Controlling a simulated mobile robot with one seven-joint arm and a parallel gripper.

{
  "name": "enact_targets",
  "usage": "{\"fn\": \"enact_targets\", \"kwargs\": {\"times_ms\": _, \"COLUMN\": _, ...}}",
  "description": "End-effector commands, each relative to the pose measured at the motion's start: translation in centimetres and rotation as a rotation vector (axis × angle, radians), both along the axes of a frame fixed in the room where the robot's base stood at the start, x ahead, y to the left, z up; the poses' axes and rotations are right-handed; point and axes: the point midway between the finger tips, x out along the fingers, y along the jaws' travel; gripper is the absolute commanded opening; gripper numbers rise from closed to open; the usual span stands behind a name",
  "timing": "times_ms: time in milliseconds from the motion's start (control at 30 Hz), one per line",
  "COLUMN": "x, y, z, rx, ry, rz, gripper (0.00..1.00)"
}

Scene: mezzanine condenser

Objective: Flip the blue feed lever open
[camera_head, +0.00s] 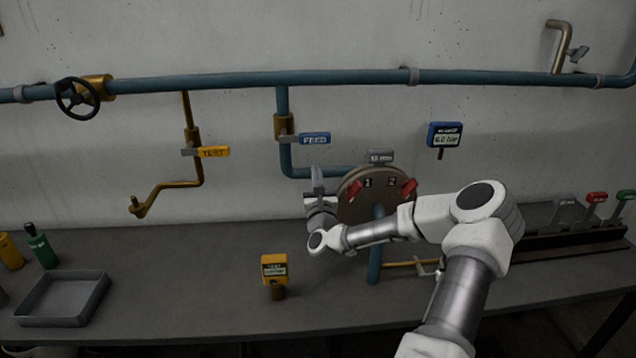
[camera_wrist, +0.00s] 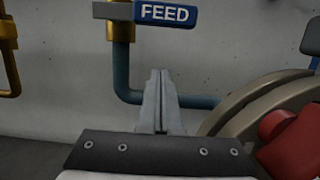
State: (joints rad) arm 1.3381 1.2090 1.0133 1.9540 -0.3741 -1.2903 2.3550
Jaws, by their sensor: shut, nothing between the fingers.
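The blue feed lever (camera_head: 314,139) is a blue handle marked FEED on a brass valve (camera_head: 283,127) in a vertical blue pipe. It lies level and points right, across the pipe. In the wrist view the lever (camera_wrist: 166,14) is at the top, partly cut off by the frame edge. My gripper (camera_head: 317,172) is just below the lever, in front of the pipe bend. In the wrist view its fingers (camera_wrist: 160,74) are shut together with nothing between them, below the lever with a visible gap.
A round brown disc with red handles (camera_head: 377,193) stands close to the right of my gripper. A yellow TEST lever (camera_head: 215,151) is to the left. A yellow gauge (camera_head: 274,268) and a grey tray (camera_head: 64,298) are on the bench.

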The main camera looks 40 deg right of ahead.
Motion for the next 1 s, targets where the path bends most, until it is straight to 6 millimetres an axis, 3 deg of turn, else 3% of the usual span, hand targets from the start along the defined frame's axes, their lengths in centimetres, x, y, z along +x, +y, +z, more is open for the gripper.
{"fn": "enact_targets", "kwargs": {"times_ms": 167, "x": 2.5, "y": -1.5, "z": 0.9, "rx": 0.000, "ry": -0.001, "rz": -0.001, "gripper": 0.00}}
{"fn": "enact_targets", "kwargs": {"times_ms": 300, "x": 2.4, "y": -1.5, "z": 3.3, "rx": -0.002, "ry": 0.000, "rz": 0.001, "gripper": 0.00}}
{"fn": "enact_targets", "kwargs": {"times_ms": 433, "x": 2.4, "y": -1.5, "z": 4.3, "rx": 0.001, "ry": 0.000, "rz": 0.001, "gripper": 0.00}}
{"fn": "enact_targets", "kwargs": {"times_ms": 1000, "x": 2.4, "y": -1.5, "z": 4.8, "rx": -0.007, "ry": 0.004, "rz": 0.001, "gripper": 0.00}}
